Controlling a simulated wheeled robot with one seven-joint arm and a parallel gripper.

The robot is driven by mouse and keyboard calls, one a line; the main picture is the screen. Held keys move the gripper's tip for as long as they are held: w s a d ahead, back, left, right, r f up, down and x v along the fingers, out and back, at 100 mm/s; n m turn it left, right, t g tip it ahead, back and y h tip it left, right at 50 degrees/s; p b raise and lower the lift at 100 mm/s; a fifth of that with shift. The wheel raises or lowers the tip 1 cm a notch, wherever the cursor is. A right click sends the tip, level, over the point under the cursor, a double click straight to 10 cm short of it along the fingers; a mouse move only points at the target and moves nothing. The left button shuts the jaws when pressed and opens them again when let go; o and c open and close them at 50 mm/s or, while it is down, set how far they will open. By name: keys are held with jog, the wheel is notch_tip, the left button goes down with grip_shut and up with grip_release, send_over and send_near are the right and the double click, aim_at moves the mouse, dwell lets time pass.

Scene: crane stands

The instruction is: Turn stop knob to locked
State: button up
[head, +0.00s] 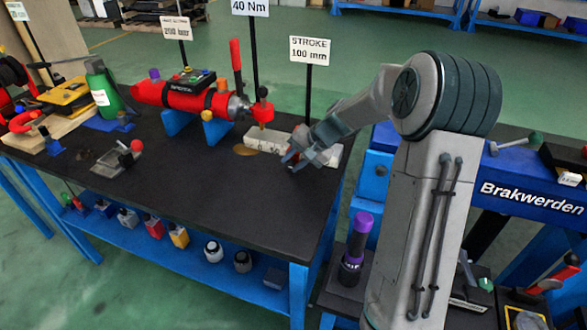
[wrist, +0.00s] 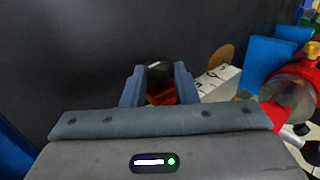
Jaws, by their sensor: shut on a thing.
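My gripper (head: 291,159) is low over the right end of the black bench in the head view. In the wrist view my gripper (wrist: 158,72) has its two blue-grey fingers on either side of a small dark piece with red below it, the stop knob (wrist: 157,74) as far as I can tell. The fingers are shut on it. In the head view my gripper and arm hide the knob, so its turned position cannot be read there.
A pale block (head: 268,140) lies behind my gripper, beside the red cylinder (head: 195,98) with its upright lever. The STROKE 100 mm sign (head: 311,50) stands behind.

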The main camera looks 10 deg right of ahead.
dwell(0.4)
jog(key=o, duration=1)
jog(key=shift+s, duration=0.1)
jog(key=shift+f, duration=0.1)
jog(key=shift+r+p, duration=0.2)
jog(key=shift+p, duration=0.2)
